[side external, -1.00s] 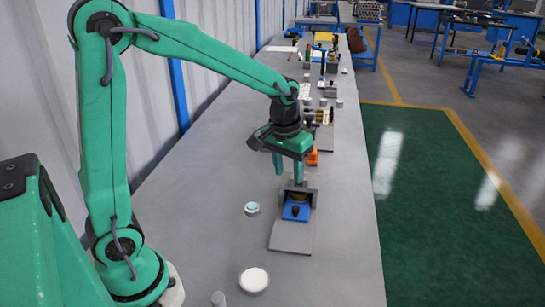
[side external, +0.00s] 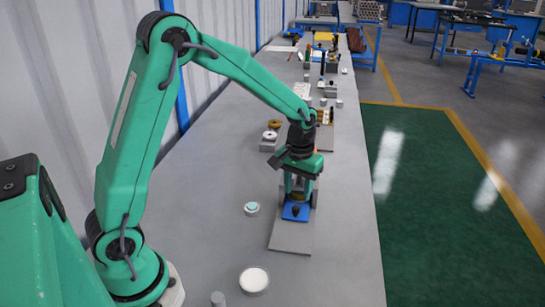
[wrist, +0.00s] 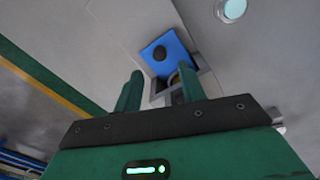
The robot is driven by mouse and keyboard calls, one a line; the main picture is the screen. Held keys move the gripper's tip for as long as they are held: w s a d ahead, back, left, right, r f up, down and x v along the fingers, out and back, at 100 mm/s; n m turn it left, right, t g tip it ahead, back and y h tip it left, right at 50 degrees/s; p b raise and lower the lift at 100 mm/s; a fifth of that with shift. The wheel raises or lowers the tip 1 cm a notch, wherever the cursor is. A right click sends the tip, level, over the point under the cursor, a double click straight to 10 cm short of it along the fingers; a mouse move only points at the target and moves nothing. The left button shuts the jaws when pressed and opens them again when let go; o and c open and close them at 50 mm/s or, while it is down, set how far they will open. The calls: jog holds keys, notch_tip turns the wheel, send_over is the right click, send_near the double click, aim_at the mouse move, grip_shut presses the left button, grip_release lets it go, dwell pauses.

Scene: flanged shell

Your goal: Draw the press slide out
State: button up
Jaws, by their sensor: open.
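The press slide is a blue plate (side external: 292,217) with a dark round knob (side external: 296,210) on top. It sits at the front of a grey press frame (side external: 313,196) on a grey base plate (side external: 290,238). My gripper (side external: 299,188) is directly above and behind the knob, over the press frame, and hides much of it. In the wrist view the fingers of my gripper (wrist: 160,88) are spread apart and hold nothing. The blue slide (wrist: 180,46) and its knob (wrist: 160,53) show beyond the fingertips, with part of the frame (wrist: 205,84) between and beside them.
A small round item with a teal top (side external: 252,209) stands left of the base plate. A white-topped disc (side external: 254,280) and a small grey cylinder (side external: 218,299) are nearer.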

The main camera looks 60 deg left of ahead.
aim_at(297, 206)
jog(key=shift+f, duration=3.1)
jog(key=shift+c, duration=0.2)
grip_shut()
